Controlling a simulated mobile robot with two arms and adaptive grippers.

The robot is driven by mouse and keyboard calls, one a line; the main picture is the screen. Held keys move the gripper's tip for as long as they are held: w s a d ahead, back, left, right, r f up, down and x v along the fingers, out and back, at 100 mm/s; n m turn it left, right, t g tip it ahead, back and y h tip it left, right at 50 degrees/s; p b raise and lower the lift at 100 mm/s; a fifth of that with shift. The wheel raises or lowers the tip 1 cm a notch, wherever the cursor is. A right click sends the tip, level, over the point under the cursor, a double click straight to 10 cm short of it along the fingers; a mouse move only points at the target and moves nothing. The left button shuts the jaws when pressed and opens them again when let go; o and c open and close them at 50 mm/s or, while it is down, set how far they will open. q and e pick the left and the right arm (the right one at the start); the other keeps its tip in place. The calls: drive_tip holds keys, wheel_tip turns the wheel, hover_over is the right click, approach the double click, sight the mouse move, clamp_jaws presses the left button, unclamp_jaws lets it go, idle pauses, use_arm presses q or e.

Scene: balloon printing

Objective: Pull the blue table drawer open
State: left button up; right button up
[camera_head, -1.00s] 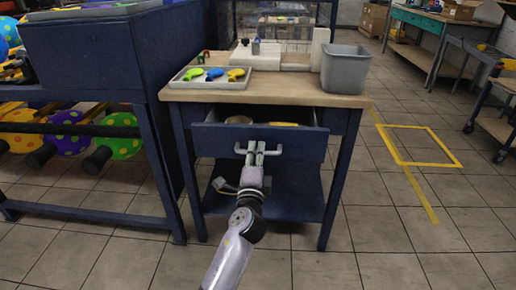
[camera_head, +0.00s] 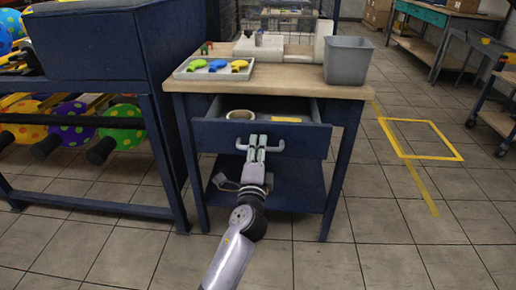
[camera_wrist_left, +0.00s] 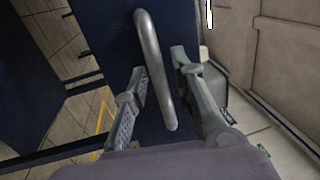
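The blue drawer (camera_head: 301,139) of the wooden-topped table is partly open. Its front stands out from the table frame, and a pale round item (camera_head: 240,114) and a yellow item (camera_head: 286,119) show inside. The grey bar handle (camera_head: 276,147) is on the drawer front. My left gripper (camera_head: 256,143) is at the handle, with one finger on each side of it. The handle (camera_wrist_left: 153,62) also runs between the fingers of my left gripper (camera_wrist_left: 160,66) in the left wrist view; the exact contact is hard to see. My right gripper is not in view.
On the tabletop (camera_head: 290,84) are a tray (camera_head: 184,72) with colored items and a grey bin (camera_head: 348,61). A blue rack (camera_head: 100,66) with balloons stands close on the left.

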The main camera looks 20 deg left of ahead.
use_arm(q)
drive_tip(key=shift+o, duration=0.3)
drive_tip(key=shift+s, duration=0.1)
drive_tip(key=v, duration=1.1)
drive_tip(key=shift+s+d, duration=0.15)
drive_tip(key=shift+s, duration=0.2)
drive_tip(key=shift+f, duration=0.1)
